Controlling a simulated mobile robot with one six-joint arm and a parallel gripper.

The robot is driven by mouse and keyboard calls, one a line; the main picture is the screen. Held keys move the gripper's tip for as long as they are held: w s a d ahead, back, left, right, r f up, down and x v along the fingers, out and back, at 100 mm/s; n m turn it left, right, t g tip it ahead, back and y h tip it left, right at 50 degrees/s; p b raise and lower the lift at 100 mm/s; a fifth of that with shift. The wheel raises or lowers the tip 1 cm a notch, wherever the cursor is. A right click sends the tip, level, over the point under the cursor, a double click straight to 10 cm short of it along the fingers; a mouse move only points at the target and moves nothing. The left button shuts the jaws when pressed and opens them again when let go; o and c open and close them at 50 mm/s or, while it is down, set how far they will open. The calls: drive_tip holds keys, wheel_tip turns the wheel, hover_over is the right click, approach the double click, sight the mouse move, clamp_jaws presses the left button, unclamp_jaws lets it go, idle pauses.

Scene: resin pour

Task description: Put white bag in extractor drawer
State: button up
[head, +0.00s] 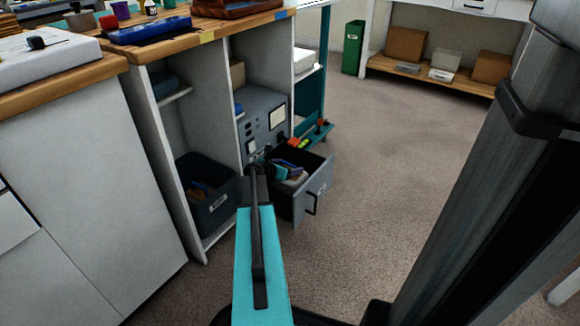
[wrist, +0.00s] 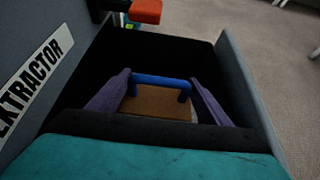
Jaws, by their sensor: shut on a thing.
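The grey extractor drawer (head: 314,190) is pulled open below the grey extractor unit (head: 267,118). In the wrist view, the drawer wall (wrist: 245,85) and the EXTRACTOR label (wrist: 35,75) flank my gripper (wrist: 160,82). Its purple-grey fingers are shut on a blue handle (wrist: 160,80) that spans between them. A tan surface (wrist: 152,101) lies beneath the handle, with a pale edge at its right. In the head view, my gripper (head: 268,165) is over the drawer, hiding part of its contents. I cannot make out a clear white bag.
A dark bin (head: 205,205) stands on the lower shelf left of the drawer. Orange and green items (head: 305,137) lie on a teal ledge behind it. Boxes (head: 405,44) stand on a far shelf. The carpet (head: 390,170) right of the drawer is clear.

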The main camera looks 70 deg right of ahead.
drive_tip(key=shift+f, duration=0.55)
drive_tip(key=o, duration=1.4)
drive_tip(key=shift+c, duration=0.2)
drive_tip(key=shift+r, duration=0.15)
drive_tip(key=shift+r, duration=0.55)
drive_tip(key=p+v, duration=0.4)
drive_tip(key=v, duration=0.8)
drive_tip(key=shift+p, duration=0.35)
drive_tip(key=shift+f, duration=0.1)
drive_tip(key=shift+s, duration=0.1)
